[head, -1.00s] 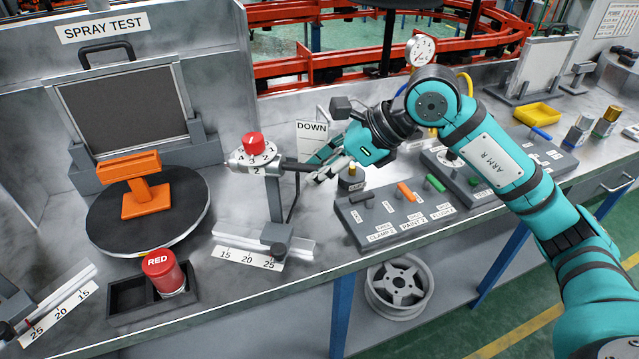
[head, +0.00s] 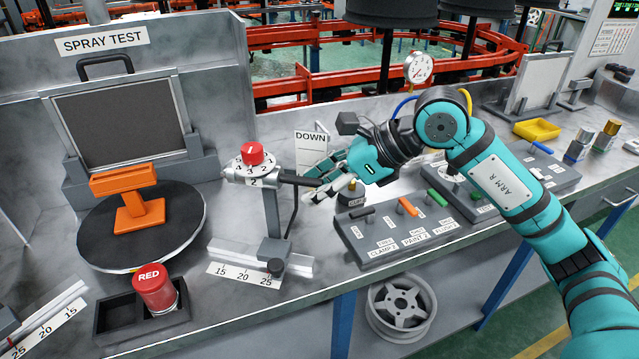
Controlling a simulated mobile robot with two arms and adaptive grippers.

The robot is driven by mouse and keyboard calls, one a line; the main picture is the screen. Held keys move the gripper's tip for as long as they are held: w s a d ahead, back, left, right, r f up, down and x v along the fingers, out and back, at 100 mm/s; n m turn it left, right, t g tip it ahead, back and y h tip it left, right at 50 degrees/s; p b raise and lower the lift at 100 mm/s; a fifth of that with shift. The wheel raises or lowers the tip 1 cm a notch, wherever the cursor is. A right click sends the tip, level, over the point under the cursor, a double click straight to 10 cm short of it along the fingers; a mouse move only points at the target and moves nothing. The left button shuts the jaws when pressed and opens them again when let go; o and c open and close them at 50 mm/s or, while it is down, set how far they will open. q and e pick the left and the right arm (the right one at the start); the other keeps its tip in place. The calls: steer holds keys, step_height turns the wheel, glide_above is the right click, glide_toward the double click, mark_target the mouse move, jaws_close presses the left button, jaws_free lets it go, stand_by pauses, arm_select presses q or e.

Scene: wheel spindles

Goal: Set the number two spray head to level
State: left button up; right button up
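The number two spray head (head: 256,171) stands on a grey post at the bench's middle. It has a red knob (head: 254,153) over a numbered white dial and a label "2". Its dark barrel (head: 296,180) points right and looks nearly level, dipping slightly to the right. A white card (head: 311,137) reading "DOWN" stands behind it. My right gripper (head: 324,186) is at the barrel's right end, its fingers apart, one above and one below the tip. Whether they touch the barrel I cannot tell. My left gripper is out of view.
A scale rail (head: 243,275) lies under the post. Left are a turntable (head: 100,252) with an orange bracket (head: 138,207) and a red cup (head: 155,289) in a black tray. Right of the post are a small cup (head: 350,195) and a lever panel (head: 372,254).

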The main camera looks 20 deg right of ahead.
steer(key=v, duration=1.2)
stand_by(0.3)
